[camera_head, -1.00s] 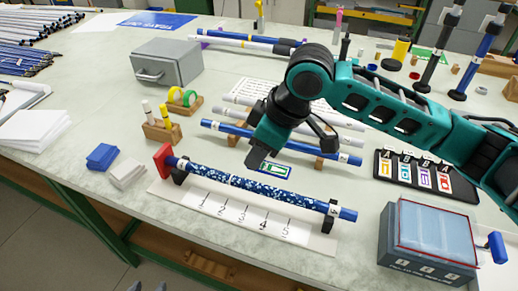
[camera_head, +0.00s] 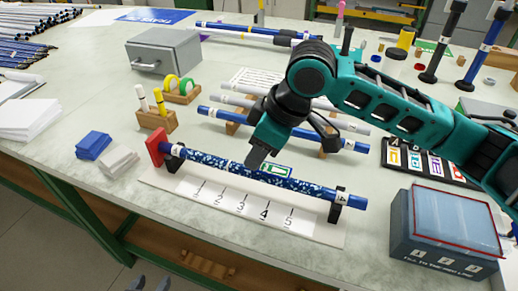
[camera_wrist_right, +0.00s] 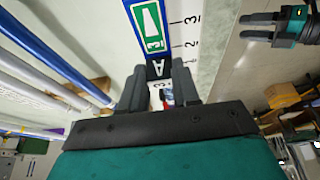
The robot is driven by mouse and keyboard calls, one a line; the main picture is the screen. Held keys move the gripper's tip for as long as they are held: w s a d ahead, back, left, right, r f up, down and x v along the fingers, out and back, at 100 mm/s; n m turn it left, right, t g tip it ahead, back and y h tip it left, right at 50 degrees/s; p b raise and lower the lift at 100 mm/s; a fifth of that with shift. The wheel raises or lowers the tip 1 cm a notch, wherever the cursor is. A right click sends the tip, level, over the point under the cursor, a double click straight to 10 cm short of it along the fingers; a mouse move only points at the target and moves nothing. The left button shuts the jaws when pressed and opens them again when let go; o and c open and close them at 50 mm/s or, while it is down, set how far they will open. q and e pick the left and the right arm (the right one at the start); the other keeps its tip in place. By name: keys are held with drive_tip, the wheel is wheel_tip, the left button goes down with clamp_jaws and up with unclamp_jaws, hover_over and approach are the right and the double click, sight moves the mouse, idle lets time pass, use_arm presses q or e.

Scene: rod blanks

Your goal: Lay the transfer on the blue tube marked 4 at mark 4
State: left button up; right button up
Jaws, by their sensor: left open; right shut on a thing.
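The speckled blue tube (camera_head: 222,165) lies in a black-clamped holder, a white band near its right end. A white scale (camera_head: 250,206) numbered 1 to 5 runs along its front. My right gripper (camera_head: 255,164) is over the tube's middle, between marks 3 and 4 in the head view. It is shut on the transfer (camera_head: 277,171), a green and white piece with a blue border. The transfer shows at the tube's rear edge; I cannot tell whether it touches. In the right wrist view the transfer (camera_wrist_right: 150,30) shows beyond the jaws. My left gripper (camera_wrist_right: 247,26) is open there.
Several tubes lie on wooden rests (camera_head: 235,128) behind the tube. A black rack of lettered transfers (camera_head: 393,160) and a grey-blue box (camera_head: 445,232) are at the right. A blue sponge-like block (camera_head: 93,145) and a pen stand (camera_head: 158,121) are at the left.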

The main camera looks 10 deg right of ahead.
idle(0.5)
drive_tip(key=shift+p, duration=0.75)
drive_tip(key=shift+f, duration=0.6)
idle(0.6)
drive_tip(key=shift+f+p, duration=0.15)
drive_tip(key=shift+p, duration=0.4)
idle(2.6)
